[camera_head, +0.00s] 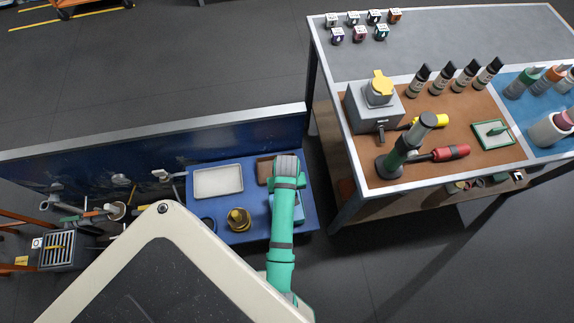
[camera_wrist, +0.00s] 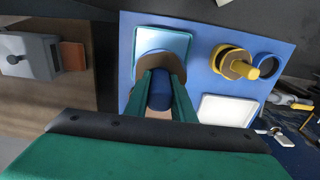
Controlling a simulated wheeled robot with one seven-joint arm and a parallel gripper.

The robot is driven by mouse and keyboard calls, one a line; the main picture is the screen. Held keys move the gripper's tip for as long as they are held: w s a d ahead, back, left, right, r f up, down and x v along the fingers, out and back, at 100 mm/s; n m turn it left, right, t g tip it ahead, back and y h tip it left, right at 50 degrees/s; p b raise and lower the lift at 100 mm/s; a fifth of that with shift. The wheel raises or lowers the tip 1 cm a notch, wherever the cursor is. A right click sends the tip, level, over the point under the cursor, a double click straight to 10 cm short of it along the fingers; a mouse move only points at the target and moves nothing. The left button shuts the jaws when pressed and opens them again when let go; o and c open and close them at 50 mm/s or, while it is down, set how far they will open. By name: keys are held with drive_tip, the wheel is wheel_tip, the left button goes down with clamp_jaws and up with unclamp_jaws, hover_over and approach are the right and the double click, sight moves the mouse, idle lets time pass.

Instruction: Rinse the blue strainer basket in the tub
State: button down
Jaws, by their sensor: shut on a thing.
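My gripper (camera_wrist: 160,88) shows in the wrist view with its two green fingers closed on the blue upright grip of the strainer basket (camera_wrist: 159,102). A brown rounded part (camera_wrist: 148,66) shows around and beyond the fingertips. It overlaps the near edge of the light-blue tub (camera_wrist: 176,42); I cannot tell whether the basket is inside the tub or above it. In the head view the tub (camera_head: 272,208) is partly hidden behind my green arm, and the fingertips and basket are hidden there.
The blue bench (camera_head: 255,236) also holds a white tray (camera_head: 218,182), a yellow-handled piece (camera_head: 238,219), a dark blue ring (camera_head: 208,223) and a brown block (camera_head: 264,171). A low wall (camera_head: 150,130) runs behind. A workbench (camera_head: 440,40) with bottles stands at right.

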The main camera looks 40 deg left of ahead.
wheel_tip(320, 180, down, 13)
drive_tip(key=shift+f, duration=0.2)
idle(1.4)
drive_tip(key=shift+r, duration=0.1)
idle(5.6)
